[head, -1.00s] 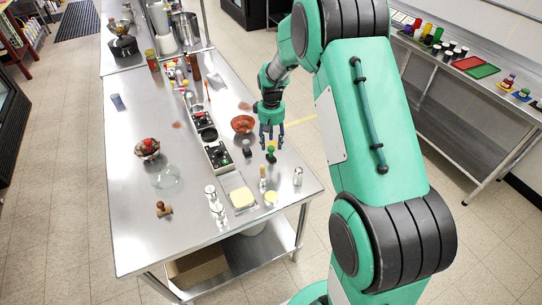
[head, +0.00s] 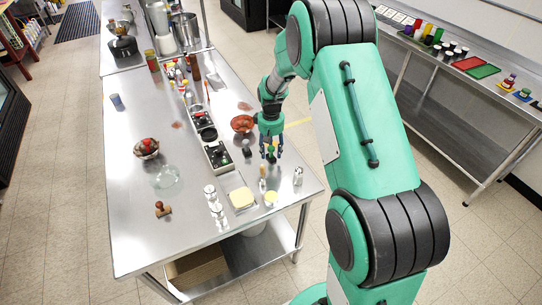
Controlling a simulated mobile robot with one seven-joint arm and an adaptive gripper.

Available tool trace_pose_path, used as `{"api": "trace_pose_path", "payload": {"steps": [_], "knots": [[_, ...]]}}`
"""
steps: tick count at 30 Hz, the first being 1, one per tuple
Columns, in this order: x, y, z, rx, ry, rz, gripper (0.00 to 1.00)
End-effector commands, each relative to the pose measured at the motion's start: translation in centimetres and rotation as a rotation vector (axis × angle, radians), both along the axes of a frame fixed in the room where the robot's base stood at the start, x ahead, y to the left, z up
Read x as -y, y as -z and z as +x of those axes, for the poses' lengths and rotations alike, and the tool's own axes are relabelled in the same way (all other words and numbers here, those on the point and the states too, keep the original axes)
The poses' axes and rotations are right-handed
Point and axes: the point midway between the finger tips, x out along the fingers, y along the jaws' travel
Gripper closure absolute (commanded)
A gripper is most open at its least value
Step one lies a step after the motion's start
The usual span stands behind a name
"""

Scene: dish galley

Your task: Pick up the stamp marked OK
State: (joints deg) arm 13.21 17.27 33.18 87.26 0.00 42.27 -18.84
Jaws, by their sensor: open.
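My gripper (head: 271,152) is open and points down over the right part of the steel table. Between and below its fingertips stands a small stamp (head: 271,157) with a green knob, partly hidden by the fingers. A small dark stamp-like piece (head: 247,151) stands just left of it. A brown wooden stamp (head: 162,209) sits apart near the front left. I cannot read an OK mark on any of them at this size.
The steel table (head: 140,240) has clear room at the front left. Nearby are a red-brown bowl (head: 242,124), a black tray (head: 219,158), a yellow block (head: 241,198), glass shakers (head: 215,205), a metal shaker (head: 298,176) and a slim wooden-handled piece (head: 263,184).

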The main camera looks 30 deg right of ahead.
Motion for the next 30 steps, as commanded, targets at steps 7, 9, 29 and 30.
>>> {"api": "trace_pose_path", "payload": {"steps": [7,9,29,30], "knots": [[0.0,1.68,0.0,0.0,0.0,0.0,0.53],[0.01,1.68,0.0,0.0,0.0,0.0,0.53],[-0.01,1.64,-0.02,0.0,0.0,0.0,0.82],[-0.01,1.64,-0.02,0.0,0.0,0.0,0.82]]}}
